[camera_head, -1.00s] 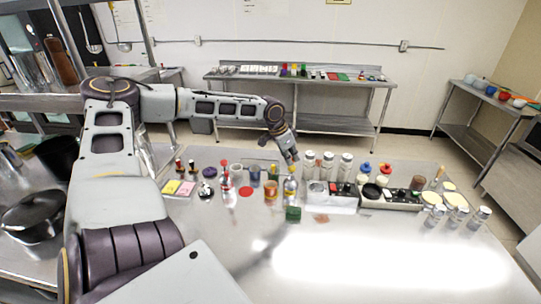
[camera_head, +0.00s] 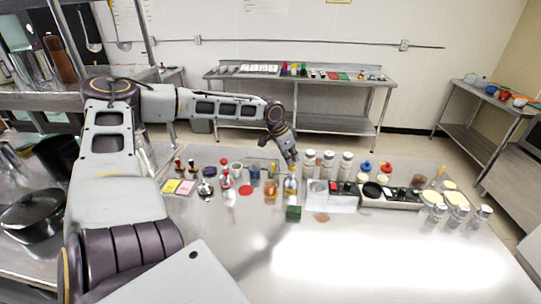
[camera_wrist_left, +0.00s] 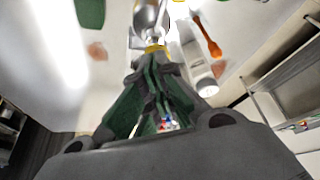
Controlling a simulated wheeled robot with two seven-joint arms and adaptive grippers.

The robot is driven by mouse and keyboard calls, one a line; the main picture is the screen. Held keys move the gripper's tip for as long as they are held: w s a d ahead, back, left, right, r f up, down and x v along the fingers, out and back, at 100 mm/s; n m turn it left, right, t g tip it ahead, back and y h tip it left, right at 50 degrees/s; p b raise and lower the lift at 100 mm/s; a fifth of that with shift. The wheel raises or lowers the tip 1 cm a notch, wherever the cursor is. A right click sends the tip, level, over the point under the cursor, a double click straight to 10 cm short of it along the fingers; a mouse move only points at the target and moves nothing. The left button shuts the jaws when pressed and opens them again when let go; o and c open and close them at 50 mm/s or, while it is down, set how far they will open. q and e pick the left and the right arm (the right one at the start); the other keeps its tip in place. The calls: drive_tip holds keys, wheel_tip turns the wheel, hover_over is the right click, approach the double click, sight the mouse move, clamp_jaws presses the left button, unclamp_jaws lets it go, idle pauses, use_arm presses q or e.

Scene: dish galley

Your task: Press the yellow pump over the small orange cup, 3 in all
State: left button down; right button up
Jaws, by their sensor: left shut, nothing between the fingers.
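A bottle (camera_head: 290,187) with a yellow pump top (camera_head: 291,175) stands among the items at the back of the near table. In the left wrist view the yellow pump top (camera_wrist_left: 154,49) shows right at the fingertips. The small orange cup (camera_head: 270,189) stands just left of the bottle. My left gripper (camera_head: 292,163) is shut and empty, pointing down just above the pump. In the left wrist view its dark green fingers (camera_wrist_left: 153,68) meet near the pump. I cannot tell whether they touch it. My right gripper is not in view.
A green block (camera_head: 293,214) lies in front of the bottle. The table's front area is clear.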

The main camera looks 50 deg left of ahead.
use_arm(q)
drive_tip(key=shift+s+f+b, duration=0.1)
drive_tip(key=shift+f+b, duration=0.65)
drive_tip(key=shift+f, duration=0.3)
drive_tip(key=shift+r, duration=0.1)
drive_tip(key=shift+r+p, duration=1.1)
drive_tip(key=shift+r, duration=0.25)
drive_tip(key=shift+r, duration=0.15)
wheel_tip(320, 180, up, 6)
drive_tip(key=p, duration=0.4)
drive_tip(key=shift+p, duration=0.3)
idle(0.4)
drive_tip(key=shift+f, duration=0.2)
idle(0.4)
